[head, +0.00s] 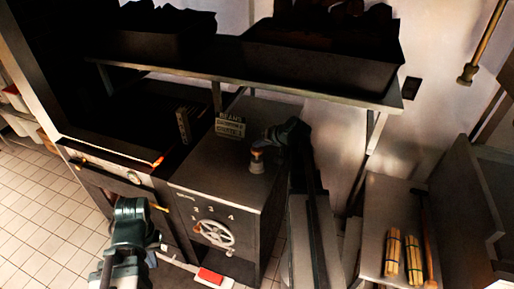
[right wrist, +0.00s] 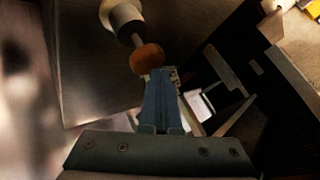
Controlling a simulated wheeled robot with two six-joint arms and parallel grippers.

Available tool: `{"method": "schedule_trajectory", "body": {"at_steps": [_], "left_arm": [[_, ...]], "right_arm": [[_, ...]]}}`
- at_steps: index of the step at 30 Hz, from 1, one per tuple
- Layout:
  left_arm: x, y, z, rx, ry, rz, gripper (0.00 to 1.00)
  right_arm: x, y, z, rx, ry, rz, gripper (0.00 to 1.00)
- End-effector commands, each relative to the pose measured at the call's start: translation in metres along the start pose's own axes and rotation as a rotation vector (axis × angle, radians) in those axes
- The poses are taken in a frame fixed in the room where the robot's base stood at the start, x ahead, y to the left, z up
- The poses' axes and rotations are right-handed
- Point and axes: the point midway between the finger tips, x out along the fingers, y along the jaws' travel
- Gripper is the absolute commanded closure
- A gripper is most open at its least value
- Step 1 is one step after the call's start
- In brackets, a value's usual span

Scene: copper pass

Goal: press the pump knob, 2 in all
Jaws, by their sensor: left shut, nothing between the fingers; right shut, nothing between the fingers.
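The pump knob is an orange-brown ball (head: 256,153) on a short stem above a pale round base (head: 257,167), on top of the dark metal cabinet. In the right wrist view the knob (right wrist: 147,58) stands out from its pale collar (right wrist: 122,14). My right gripper (head: 264,147) is shut and empty, its tips close by the knob; in the right wrist view its closed fingers (right wrist: 159,78) end right beside the knob, and I cannot tell whether they touch. My left gripper (head: 158,243) is shut and empty, low in front of the cabinet, away from the knob.
A lettered sign (head: 230,124) stands behind the knob. A spoked handwheel (head: 217,233) with numbers is on the cabinet front. A shelf (head: 230,78) with dark bins overhangs the back. Yellowish bundles (head: 403,258) lie on a side table at right. Tiled floor (head: 40,215) is open at left.

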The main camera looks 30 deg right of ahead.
Motion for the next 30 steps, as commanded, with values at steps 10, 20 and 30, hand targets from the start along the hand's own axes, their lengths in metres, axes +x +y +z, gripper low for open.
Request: {"method": "schedule_trajectory", "body": {"at_steps": [10,20,30], "left_arm": [[0.005,0.001,0.0,0.0,0.0,0.0,1.0],[0.009,0.001,-0.001,0.0,0.0,0.0,1.0],[0.012,0.001,-0.001,0.0,0.0,0.0,1.0]], "right_arm": [[0.003,0.002,0.003,0.0,-0.001,0.0,1.0],[0.006,0.004,0.005,-0.001,-0.002,0.0,1.0],[0.009,0.006,0.007,-0.001,-0.002,0.0,1.0]]}}
